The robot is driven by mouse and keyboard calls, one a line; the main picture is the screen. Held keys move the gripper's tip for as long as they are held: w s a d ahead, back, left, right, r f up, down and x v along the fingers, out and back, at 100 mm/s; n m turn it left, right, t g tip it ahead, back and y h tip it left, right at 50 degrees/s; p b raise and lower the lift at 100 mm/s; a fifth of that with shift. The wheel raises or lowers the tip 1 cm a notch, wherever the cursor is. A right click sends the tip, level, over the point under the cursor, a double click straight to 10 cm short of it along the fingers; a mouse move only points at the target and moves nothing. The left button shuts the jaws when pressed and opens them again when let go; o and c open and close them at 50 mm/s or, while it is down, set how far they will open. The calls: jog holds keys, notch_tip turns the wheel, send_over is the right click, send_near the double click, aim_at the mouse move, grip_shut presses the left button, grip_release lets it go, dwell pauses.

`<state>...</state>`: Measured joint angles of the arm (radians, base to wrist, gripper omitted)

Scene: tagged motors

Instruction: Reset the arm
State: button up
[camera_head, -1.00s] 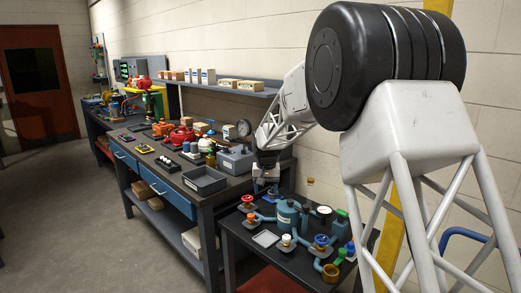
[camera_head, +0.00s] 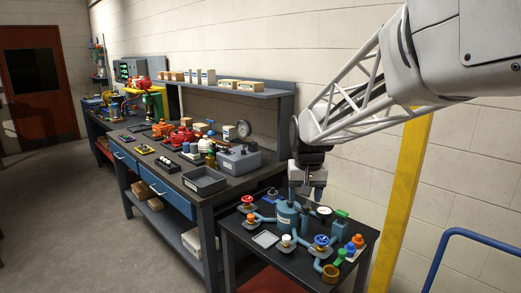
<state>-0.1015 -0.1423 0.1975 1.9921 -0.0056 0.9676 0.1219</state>
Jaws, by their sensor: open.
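My arm reaches in from the upper right. My gripper (camera_head: 306,193) points down above the small dark table (camera_head: 275,268) at the front. It hangs over the back part of that table, close above or behind the teal tank (camera_head: 288,214); I cannot tell the exact gap. The jaws are open, and I see nothing held between them.
The long workbench (camera_head: 150,165) at left carries an empty grey tray (camera_head: 204,181), red motors (camera_head: 180,136) and a pressure gauge (camera_head: 243,129). Boxes line the shelf (camera_head: 240,92). A yellow post (camera_head: 402,200) and blue rail (camera_head: 455,236) stand at right. The floor at left is clear.

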jog(key=s+d+f, duration=0.1)
jog(key=s+d, duration=0.1)
jog(key=s, duration=0.8)
jog(key=s+d+f, duration=0.1)
jog(key=s+d, duration=0.1)
jog(key=s, duration=0.9)
jog(key=s+d+f+t, duration=0.1)
jog(key=s+d, duration=0.1)
jog(key=s, duration=0.9)
jog(key=shift+d+f, duration=0.3)
